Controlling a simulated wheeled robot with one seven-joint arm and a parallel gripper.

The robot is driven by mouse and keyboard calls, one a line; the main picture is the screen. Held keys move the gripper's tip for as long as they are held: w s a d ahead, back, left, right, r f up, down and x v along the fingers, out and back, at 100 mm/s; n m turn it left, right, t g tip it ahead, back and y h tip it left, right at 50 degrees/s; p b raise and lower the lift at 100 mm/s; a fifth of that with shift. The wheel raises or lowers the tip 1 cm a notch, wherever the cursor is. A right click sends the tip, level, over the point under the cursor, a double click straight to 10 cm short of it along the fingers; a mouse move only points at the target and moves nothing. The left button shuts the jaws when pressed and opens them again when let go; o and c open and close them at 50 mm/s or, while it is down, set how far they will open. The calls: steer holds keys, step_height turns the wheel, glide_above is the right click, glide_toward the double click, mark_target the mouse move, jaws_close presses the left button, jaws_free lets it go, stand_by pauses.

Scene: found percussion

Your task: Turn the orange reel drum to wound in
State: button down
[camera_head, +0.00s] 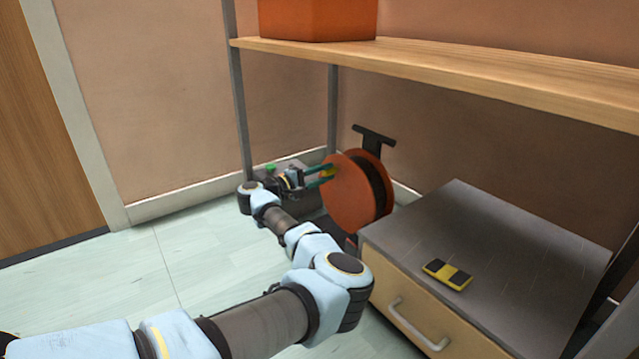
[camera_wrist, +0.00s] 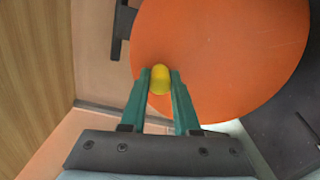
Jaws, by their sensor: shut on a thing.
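The orange reel drum (camera_head: 351,194) stands upright beneath the wooden shelf, with a black stand and a T-shaped black handle (camera_head: 374,137) above it. Its flat orange face fills much of the wrist view (camera_wrist: 220,50). A yellow knob (camera_wrist: 160,78) sits near the edge of that face. My gripper (camera_wrist: 160,84) has its two green fingers shut on the yellow knob, one on each side. In the head view my gripper (camera_head: 322,175) reaches the drum's upper left side, where a bit of yellow shows between the fingers.
A wooden shelf (camera_head: 480,75) with an orange box (camera_head: 318,18) spans above the drum. A low drawer cabinet (camera_head: 490,225) stands right of the drum, with a yellow and black item (camera_head: 447,274) on top. Floor at left is clear.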

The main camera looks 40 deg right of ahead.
steer(key=shift+s+a+r+m+b, duration=0.1)
steer(key=shift+s+m+b, duration=0.2)
steer(key=shift+m+b, duration=0.5)
steer(key=c, duration=0.7)
jaws_free()
steer(key=shift+s, duration=0.1)
steer(key=shift+o, duration=0.2)
